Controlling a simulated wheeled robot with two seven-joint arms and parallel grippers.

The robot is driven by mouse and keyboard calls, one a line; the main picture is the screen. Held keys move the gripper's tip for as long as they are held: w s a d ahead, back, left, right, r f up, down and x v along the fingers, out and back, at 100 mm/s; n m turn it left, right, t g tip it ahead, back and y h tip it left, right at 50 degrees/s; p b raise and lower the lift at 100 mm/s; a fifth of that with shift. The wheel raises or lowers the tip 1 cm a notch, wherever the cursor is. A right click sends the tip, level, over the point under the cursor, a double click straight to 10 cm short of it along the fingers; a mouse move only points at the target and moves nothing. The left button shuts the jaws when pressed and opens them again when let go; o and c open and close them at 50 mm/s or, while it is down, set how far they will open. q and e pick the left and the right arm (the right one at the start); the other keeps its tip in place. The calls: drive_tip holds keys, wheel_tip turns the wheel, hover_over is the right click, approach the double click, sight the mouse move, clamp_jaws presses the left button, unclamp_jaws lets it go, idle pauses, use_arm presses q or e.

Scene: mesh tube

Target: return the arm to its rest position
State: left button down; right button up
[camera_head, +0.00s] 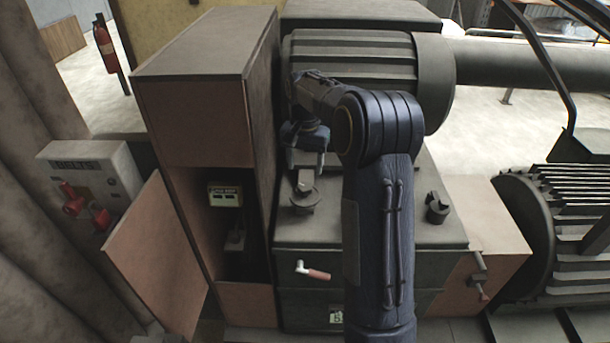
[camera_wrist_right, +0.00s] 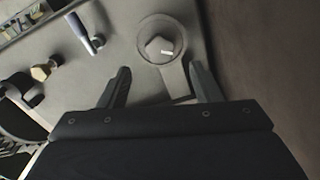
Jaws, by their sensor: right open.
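My right arm (camera_head: 383,215) rises from the bottom of the head view and bends left. My right gripper (camera_head: 306,150) hangs from it, pointing down above the grey machine top (camera_head: 375,240). It is open. Below it stands a dark fitting with a round base (camera_head: 303,200). In the right wrist view, the two spread fingers of the gripper (camera_wrist_right: 163,80) stand either side of a round fitting with a flat arm (camera_wrist_right: 165,40). No held object shows between them. My left gripper is not in view.
A tall cabinet (camera_head: 205,115) with an open door (camera_head: 155,258) stands close left of the gripper. A ribbed drum (camera_head: 350,65) lies behind. A second knob (camera_head: 437,208) is on the machine top, and a red-gripped crank (camera_head: 313,271) is on its front.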

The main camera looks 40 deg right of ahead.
drive_tip(key=shift+r, duration=0.5)
drive_tip(key=shift+s+a+r, duration=0.15)
drive_tip(key=shift+s, duration=0.05)
drive_tip(key=s+a+r+n+t+y, duration=0.2)
drive_tip(key=s+a+n, duration=0.1)
drive_tip(key=s+a, duration=0.6)
drive_tip(key=s+a+r+n+t+y, duration=0.1)
drive_tip(key=s+a+r+n+t, duration=0.2)
drive_tip(key=s+a, duration=0.55)
drive_tip(key=s+a+f+n, duration=0.3)
drive_tip(key=s+a+f, duration=0.1)
drive_tip(key=s, duration=0.5)
drive_tip(key=shift+f+t+y, duration=0.25)
drive_tip(key=shift+t+y, duration=0.05)
drive_tip(key=shift+y, duration=0.1)
drive_tip(key=shift+a, duration=0.1)
